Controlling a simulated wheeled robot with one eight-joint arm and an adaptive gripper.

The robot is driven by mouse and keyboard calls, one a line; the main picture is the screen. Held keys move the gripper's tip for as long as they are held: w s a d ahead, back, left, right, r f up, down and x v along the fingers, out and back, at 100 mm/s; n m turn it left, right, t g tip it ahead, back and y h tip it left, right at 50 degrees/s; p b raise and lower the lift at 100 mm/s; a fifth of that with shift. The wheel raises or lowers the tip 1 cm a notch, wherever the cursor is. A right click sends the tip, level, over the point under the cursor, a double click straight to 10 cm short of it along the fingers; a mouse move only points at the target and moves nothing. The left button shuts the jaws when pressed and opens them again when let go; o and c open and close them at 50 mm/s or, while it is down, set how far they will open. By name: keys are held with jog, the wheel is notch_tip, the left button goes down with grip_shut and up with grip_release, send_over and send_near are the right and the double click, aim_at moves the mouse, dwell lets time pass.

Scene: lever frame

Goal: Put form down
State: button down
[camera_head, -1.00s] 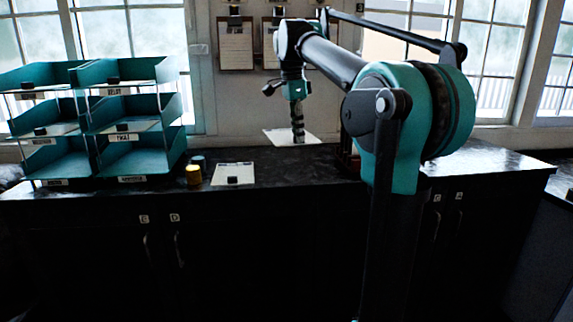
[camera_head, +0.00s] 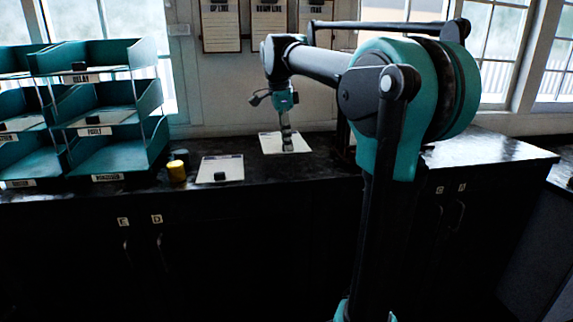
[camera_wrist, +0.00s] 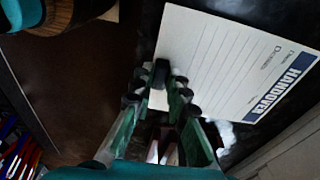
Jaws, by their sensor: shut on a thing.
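The form is a white lined sheet with a blue band reading HANDOVER, seen in the wrist view (camera_wrist: 225,62). A small black block (camera_wrist: 160,73) sits at its near edge, between the fingertips. My gripper (camera_wrist: 160,88) is shut on this block. In the head view the form (camera_head: 269,144) shows at the back of the dark counter, beneath my gripper (camera_head: 287,144). It looks level and close to the counter top; I cannot tell whether it touches.
A second white form (camera_head: 207,172) with a black block lies on the dark counter (camera_head: 330,172), left of mine. Teal stacked trays (camera_head: 120,152) fill the left. Clipboards (camera_head: 221,28) hang behind. The counter right of my arm is clear.

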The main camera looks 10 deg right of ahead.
jog(key=shift+f, duration=3.9)
jog(key=shift+f, duration=0.1)
jog(key=c, duration=1.5)
grip_release()
jog(key=r, duration=0.4)
jog(key=a+r, duration=0.1)
jog(key=r, duration=0.7)
jog(key=shift+a+r, duration=0.1)
jog(key=shift+a, duration=0.15)
